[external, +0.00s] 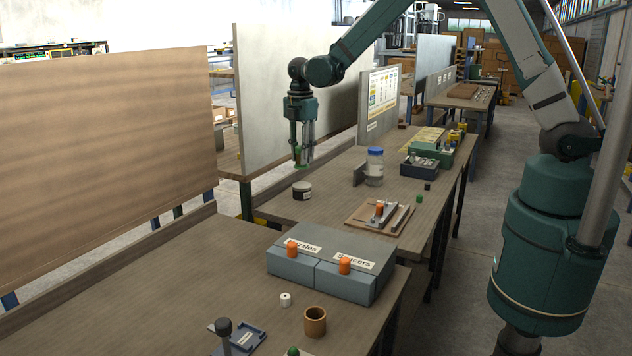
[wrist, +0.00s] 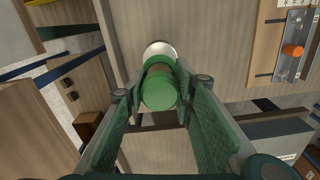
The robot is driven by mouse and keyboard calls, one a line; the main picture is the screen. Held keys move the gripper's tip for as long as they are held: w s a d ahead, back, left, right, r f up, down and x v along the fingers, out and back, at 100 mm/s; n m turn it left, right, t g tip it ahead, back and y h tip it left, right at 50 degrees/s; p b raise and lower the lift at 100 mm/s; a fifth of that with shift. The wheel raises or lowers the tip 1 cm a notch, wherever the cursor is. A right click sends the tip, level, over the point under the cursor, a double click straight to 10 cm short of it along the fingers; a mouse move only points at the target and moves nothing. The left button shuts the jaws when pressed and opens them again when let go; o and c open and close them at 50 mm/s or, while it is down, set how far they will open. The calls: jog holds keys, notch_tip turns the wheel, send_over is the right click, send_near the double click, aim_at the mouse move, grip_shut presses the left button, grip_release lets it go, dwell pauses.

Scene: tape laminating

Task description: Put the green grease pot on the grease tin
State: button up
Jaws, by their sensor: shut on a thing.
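My gripper (external: 303,158) hangs pointing down over the middle bench and is shut on the green grease pot. The green pot (wrist: 158,92) shows between the two fingers in the wrist view; in the external view only a bit of green shows at the fingertips. A small dark tin with a pale band (external: 302,191), which looks like the grease tin, stands upright on the bench just below the gripper, with a gap between. In the wrist view a pale round top (wrist: 160,48) lies beyond the pot, partly hidden by it.
A clear jar with a blue lid (external: 375,168) stands right of the gripper. A wooden board with an orange-knobbed metal fixture (external: 380,215) lies nearer. Grey labelled bins (external: 330,268) stand in front. A tall grey panel (external: 290,100) rises behind. Bench around the tin is clear.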

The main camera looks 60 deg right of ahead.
jog(key=shift+f, duration=1.4)
jog(key=shift+f, duration=0.1)
jog(key=shift+f, duration=1.8)
jog(key=shift+f, duration=0.2)
jog(key=o, duration=0.9)
jog(key=shift+r, duration=0.25)
jog(key=shift+r, duration=5.95)
